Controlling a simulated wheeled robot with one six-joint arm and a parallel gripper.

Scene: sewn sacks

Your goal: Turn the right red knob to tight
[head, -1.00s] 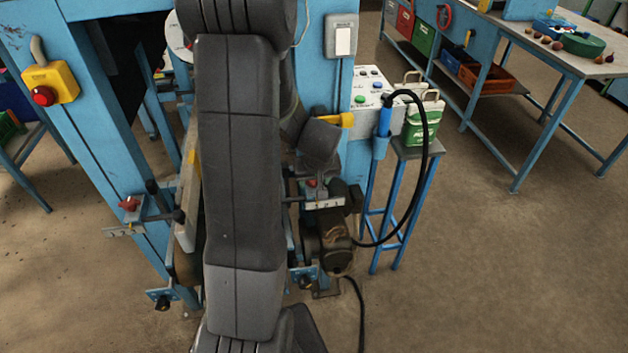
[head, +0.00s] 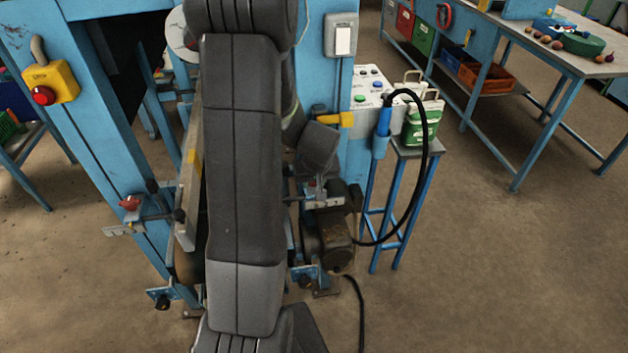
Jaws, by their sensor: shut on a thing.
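The right red knob (head: 311,182) shows as a small patch of red on the right side of the blue machine, above a small pale scale plate (head: 323,203). My gripper (head: 314,184) is at this knob, under my dark wrist, and is shut on it. The fingers and most of the knob are hidden, and the pointer's reading on the scale is too small to tell. The left red knob (head: 129,203) stands clear on the left post, above its own plate (head: 124,230).
My arm covers the middle of the machine. A motor (head: 330,238) sits below the right knob. A black cable (head: 436,150) loops beside the blue stand (head: 405,205). Floor at right is open.

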